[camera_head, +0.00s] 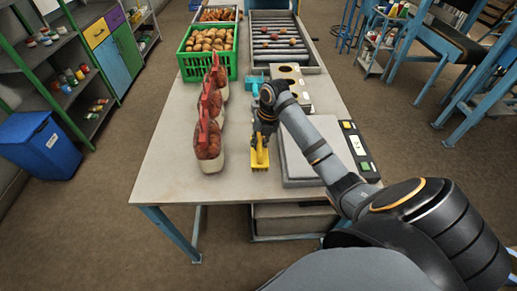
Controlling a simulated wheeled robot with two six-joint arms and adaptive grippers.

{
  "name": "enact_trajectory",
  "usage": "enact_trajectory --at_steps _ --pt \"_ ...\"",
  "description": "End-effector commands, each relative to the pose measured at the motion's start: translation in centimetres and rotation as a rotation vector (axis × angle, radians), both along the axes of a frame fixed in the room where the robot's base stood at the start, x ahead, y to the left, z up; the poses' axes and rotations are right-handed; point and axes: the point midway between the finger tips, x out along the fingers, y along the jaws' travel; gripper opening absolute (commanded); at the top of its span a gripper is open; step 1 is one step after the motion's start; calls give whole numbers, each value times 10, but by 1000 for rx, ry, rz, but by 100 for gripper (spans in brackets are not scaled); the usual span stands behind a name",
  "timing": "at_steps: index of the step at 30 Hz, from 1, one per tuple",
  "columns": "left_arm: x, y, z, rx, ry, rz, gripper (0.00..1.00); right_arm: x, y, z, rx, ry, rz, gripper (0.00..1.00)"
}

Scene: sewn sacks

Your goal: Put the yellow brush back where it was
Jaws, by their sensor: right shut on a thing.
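The yellow brush (260,160) is in my right gripper (261,140), which is shut on it. The brush points toward the front of the table (178,165), between the filled sacks and the grey platform. I cannot tell whether its lower end touches the tabletop. My right arm comes in from the lower right and crosses over the platform. My left gripper is not in view.
Several filled sacks with red tops (208,138) stand in a row left of the brush. A grey platform (298,166) with a button panel (357,146) lies to the right. Behind are a beige holed box (288,72), a teal object (254,81) and a green crate (205,65).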

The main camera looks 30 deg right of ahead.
Motion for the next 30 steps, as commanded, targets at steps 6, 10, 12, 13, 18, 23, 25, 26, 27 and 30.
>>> enact_trajectory --at_steps 6,10,12,13,18,23,25,26,27,30 --pt "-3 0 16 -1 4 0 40 3 -1 -21 2 6 0 0" --pt "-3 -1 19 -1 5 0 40 4 -1 -35 1 2 1 0" --pt "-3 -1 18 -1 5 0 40 4 -1 -37 0 0 1 0" --pt "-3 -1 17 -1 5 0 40 4 -1 -37 0 0 1 0" --pt "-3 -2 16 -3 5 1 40 4 -1 -38 0 0 1 0" --pt "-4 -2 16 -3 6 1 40 4 -1 -40 -1 1 0 26" --pt "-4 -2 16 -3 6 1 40 4 -1 -40 0 1 0 35" --pt "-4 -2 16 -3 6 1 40 4 -1 -40 0 1 0 39" --pt "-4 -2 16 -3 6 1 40 4 -2 -40 0 1 0 41" --pt "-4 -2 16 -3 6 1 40 4 -2 -40 0 1 0 41"
